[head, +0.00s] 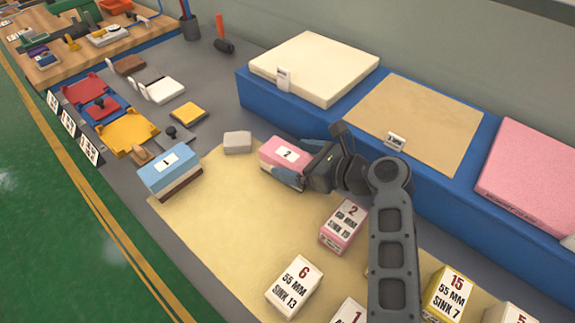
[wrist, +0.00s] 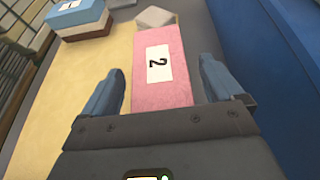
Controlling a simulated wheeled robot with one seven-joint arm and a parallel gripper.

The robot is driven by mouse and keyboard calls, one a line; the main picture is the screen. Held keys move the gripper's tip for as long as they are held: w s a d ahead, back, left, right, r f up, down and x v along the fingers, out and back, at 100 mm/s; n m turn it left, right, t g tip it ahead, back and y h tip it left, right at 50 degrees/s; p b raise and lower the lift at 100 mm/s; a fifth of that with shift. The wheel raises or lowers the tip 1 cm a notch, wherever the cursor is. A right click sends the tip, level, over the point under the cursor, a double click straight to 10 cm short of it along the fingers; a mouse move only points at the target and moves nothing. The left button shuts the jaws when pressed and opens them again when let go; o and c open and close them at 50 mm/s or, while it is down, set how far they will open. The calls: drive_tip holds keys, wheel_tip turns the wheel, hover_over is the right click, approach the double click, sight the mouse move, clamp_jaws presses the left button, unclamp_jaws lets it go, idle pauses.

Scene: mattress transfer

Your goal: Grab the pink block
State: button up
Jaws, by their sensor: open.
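The pink block (head: 279,150) with a white label reading 2 lies on the tan mat, near the blue platform. It also shows in the wrist view (wrist: 150,93), running lengthwise between the fingers. My gripper (head: 296,162) is open, with one finger on each side of the near part of the block. In the wrist view my gripper (wrist: 160,66) shows a gap on both sides of the block. The block's near end is hidden by the gripper body.
A blue-topped block (head: 169,165) labelled 1 and a small grey block (head: 237,142) lie nearby. A pink box (head: 343,224) marked 2 and a white box (head: 295,287) marked 6 stand closer. The blue platform (head: 305,128) carries cream, tan and pink slabs. The mat's middle (head: 225,215) is clear.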

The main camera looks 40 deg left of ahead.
drive_tip(key=shift+a+f+b, duration=0.35)
drive_tip(key=shift+a, duration=0.3)
drive_tip(key=c, duration=1)
drive_tip(key=shift+r, duration=0.1)
drive_tip(key=shift+c, duration=0.2)
